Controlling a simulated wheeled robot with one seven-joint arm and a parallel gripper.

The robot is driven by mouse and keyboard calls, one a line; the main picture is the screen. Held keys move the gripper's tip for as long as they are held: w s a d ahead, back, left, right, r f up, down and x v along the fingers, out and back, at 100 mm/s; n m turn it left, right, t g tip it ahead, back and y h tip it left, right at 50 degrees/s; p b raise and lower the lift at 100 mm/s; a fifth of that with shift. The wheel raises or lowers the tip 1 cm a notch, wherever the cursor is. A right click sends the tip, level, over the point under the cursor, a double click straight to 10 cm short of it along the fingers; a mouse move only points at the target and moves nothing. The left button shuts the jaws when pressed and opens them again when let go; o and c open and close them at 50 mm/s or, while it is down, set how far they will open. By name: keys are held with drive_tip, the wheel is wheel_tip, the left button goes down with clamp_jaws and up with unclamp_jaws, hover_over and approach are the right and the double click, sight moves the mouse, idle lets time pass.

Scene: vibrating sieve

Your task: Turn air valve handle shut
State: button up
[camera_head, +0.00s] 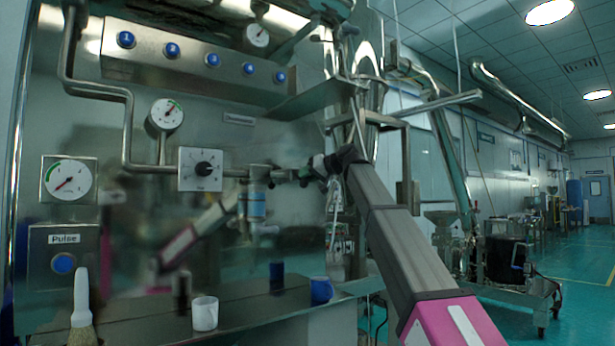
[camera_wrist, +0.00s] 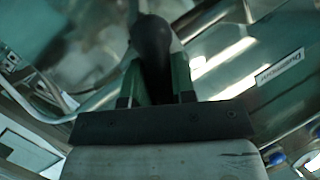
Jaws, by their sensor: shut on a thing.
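My gripper (camera_head: 312,170) is at the right end of the pipe in front of the steel panel, at the air valve. In the wrist view my gripper (camera_wrist: 157,84) has its green fingers on either side of the black air valve handle (camera_wrist: 151,42) and is shut on it. The handle stands out between the fingers, its rounded end toward the top of the picture. In the head view my gripper and wrist mostly hide the handle, and its exact angle cannot be told. The valve body is also hard to make out there.
A bluish cylinder (camera_head: 256,206) hangs from the pipe left of my gripper. A dial box (camera_head: 200,169) and gauges (camera_head: 165,115) are on the panel. Below, a shelf holds a white cup (camera_head: 205,313), a blue cup (camera_head: 321,290) and a brush (camera_head: 82,310).

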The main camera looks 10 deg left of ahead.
drive_tip(key=n+t+h, duration=0.1)
drive_tip(key=n+h, duration=0.1)
drive_tip(key=n, duration=0.1)
idle(0.4)
idle(0.5)
drive_tip(key=o, duration=0.9)
drive_tip(key=shift+d, duration=0.1)
drive_tip(key=v, duration=1)
drive_tip(key=shift+s+d+r, duration=0.15)
drive_tip(key=shift+s+d, duration=0.05)
drive_tip(key=shift+s, duration=0.1)
